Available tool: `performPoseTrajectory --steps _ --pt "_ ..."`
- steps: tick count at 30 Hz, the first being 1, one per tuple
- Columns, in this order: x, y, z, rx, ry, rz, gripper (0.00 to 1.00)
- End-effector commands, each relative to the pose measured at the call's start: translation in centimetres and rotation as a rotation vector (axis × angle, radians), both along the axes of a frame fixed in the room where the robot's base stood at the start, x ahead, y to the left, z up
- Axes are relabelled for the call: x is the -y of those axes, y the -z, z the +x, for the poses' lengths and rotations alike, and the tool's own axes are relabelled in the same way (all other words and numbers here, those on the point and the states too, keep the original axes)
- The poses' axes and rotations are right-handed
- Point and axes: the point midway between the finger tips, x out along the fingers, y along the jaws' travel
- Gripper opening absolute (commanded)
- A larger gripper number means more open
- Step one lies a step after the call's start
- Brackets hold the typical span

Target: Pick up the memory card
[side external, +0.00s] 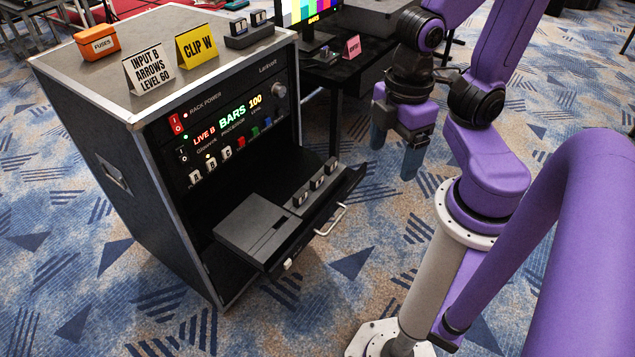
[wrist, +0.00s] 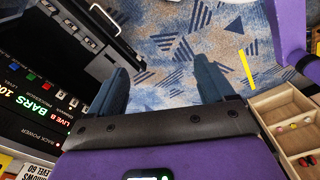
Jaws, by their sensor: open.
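I cannot tell for certain which thing is the memory card. The row also shows at the upper left of the wrist view (wrist: 68,22). Another dark holder with two similar pieces (side external: 248,30) stands on the rack top. My gripper (side external: 397,142) is open and empty, pointing down to the right of the drawer and apart from it. In the wrist view its fingers (wrist: 160,82) are wide apart over carpet.
The rack (side external: 110,150) has a lit front panel. An orange fuse box (side external: 97,42), a white sign (side external: 150,68) and a yellow "CLIP W" sign (side external: 197,46) stand on it. A compartmented wooden tray (wrist: 290,125) is right in the wrist view. A dark table with a monitor is behind.

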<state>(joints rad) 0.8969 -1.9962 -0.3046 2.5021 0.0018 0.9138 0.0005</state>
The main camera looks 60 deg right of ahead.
Motion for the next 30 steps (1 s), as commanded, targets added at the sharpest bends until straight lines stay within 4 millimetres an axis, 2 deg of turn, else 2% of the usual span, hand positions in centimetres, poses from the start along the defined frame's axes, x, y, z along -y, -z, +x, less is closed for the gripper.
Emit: performPoseTrajectory --steps 1,2,3,11,14,17,23,26,30 --pt "0.0 0.0 0.0 0.000 0.000 0.000 0.64" --pt "0.0 0.0 0.0 0.000 0.000 0.000 0.54" --pt "0.0 0.0 0.0 0.000 0.000 0.000 0.53" --pt "0.0 0.0 0.1 0.000 -0.001 -0.001 0.53" --pt "-0.3 0.2 1.0 0.000 -0.010 -0.003 0.53" --pt "-0.7 0.8 3.0 0.000 -0.035 -0.010 0.53" --pt "-0.5 3.1 9.5 -0.001 -0.126 -0.019 0.53" --pt "0.4 4.6 12.9 -0.001 -0.175 -0.023 0.53" --pt "2.7 7.2 17.4 -0.003 -0.244 -0.026 0.53"
